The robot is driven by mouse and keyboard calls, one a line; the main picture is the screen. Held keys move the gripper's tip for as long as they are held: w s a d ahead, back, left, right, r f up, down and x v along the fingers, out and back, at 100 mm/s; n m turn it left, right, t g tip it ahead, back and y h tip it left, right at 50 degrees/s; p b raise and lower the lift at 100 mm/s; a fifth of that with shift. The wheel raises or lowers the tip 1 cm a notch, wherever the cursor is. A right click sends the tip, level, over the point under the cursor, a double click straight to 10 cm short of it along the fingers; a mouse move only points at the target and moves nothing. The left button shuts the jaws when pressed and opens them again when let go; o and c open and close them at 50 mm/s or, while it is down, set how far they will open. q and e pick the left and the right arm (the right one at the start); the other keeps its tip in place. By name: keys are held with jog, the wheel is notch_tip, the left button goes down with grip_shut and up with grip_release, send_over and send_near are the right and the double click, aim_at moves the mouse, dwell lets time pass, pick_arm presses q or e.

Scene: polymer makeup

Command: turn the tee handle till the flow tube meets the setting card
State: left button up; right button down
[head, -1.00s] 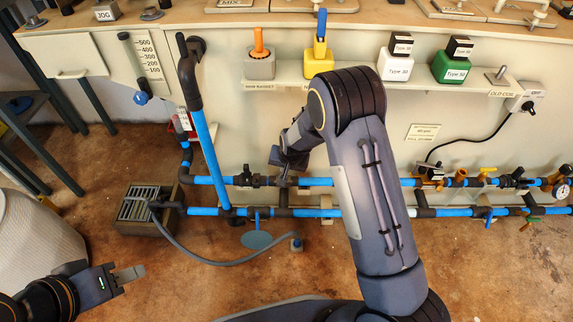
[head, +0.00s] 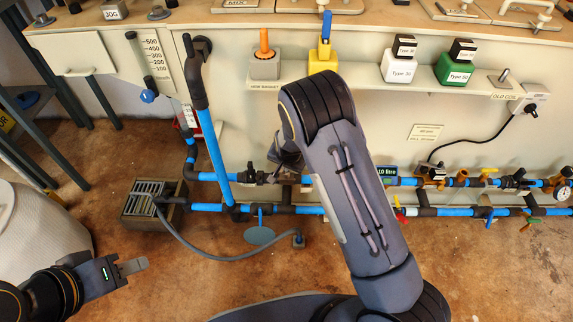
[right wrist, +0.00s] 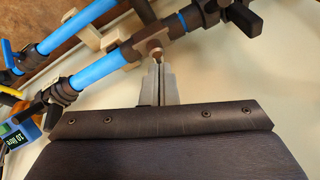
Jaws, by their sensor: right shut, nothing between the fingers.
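The flow tube (head: 137,52), a slim upright tube with a blue knob below, stands beside a 100–500 scale at upper left. A small printed card (head: 424,132) on the panel may be the setting card; its text is too small to read surely. My left gripper (head: 137,266) is low at left, away from everything.
Blue pipes (head: 210,207) with black fittings run along the panel. A black valve (head: 250,176) sits just left of my right wrist. A 10 litre display (head: 386,172) is right of my arm. A drain box (head: 150,203) and hose (head: 215,262) lie on the floor. Bottles stand on the shelf above.

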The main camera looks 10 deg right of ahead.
jog(key=shift+a+m, duration=0.2)
jog(key=shift+m, duration=0.1)
dwell(1.4)
jog(key=shift+w+d+f, duration=0.1)
jog(key=shift+d, duration=0.05)
